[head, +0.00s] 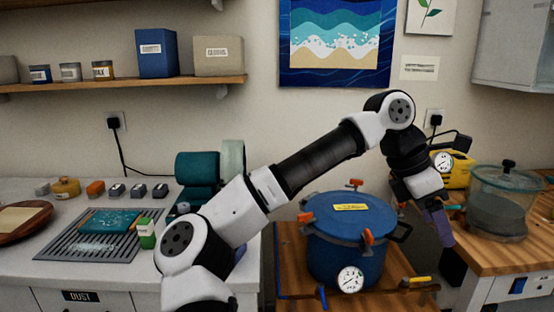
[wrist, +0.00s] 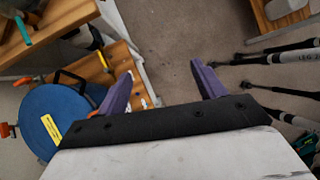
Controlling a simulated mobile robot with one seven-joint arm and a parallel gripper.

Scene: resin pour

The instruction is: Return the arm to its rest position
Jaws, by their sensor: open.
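My gripper (wrist: 162,80) shows in the wrist view with its two purple fingers spread apart and only grey floor between them. In the head view my gripper (head: 447,240) hangs at the end of my bent arm, pointing down between the blue pot and the right-hand bench. Nothing is seen held in it. My arm reaches up from the lower left, across the front of the wall, and bends down at the right.
A blue lidded pressure pot (head: 350,228) with a gauge and orange clamps stands on a wooden stand (head: 290,258). A wooden bench (head: 490,255) at right bears a clear-walled chamber (head: 497,205). Tripod-like legs (wrist: 290,55) stand on the floor. The floor (wrist: 165,45) below my gripper is clear.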

